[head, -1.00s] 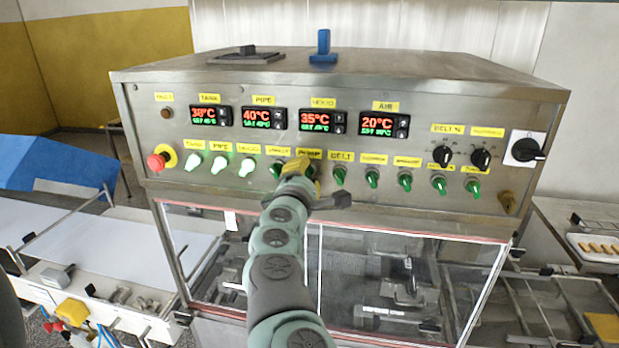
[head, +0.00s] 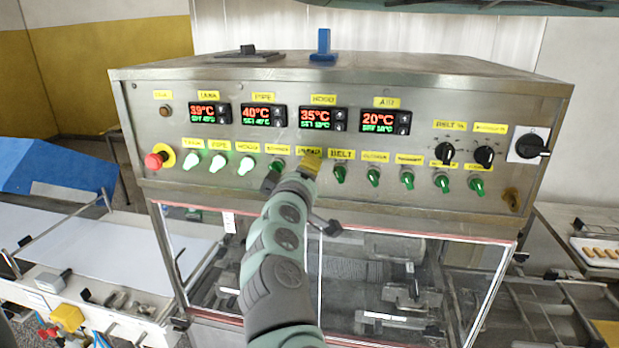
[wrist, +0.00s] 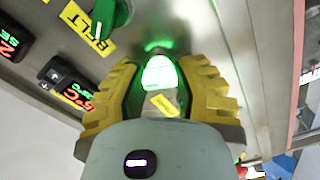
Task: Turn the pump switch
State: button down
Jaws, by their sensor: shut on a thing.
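The pump switch (wrist: 158,74) sits between the yellow fingers of my gripper (wrist: 160,68) in the wrist view, and it glows bright white-green. The fingers are shut on it, one on each side. A small yellow label (wrist: 163,105) shows just below it between the fingers. In the head view my gripper (head: 308,167) is at the panel right under the yellow PUMP label (head: 309,152), and it hides the switch there.
The dark green belt switch (head: 339,174) is just right of my gripper, with more green switches beyond. On the left are three lit switches (head: 218,163) and a red emergency button (head: 155,161). Temperature displays (head: 263,115) run above.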

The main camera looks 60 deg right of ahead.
jog(key=shift+m, duration=0.6)
jog(key=c, duration=0.7)
grip_release()
jog(key=shift+o, duration=0.2)
jog(key=v, duration=0.7)
jog(key=shift+s+a, duration=0.15)
jog(key=shift+a, duration=0.05)
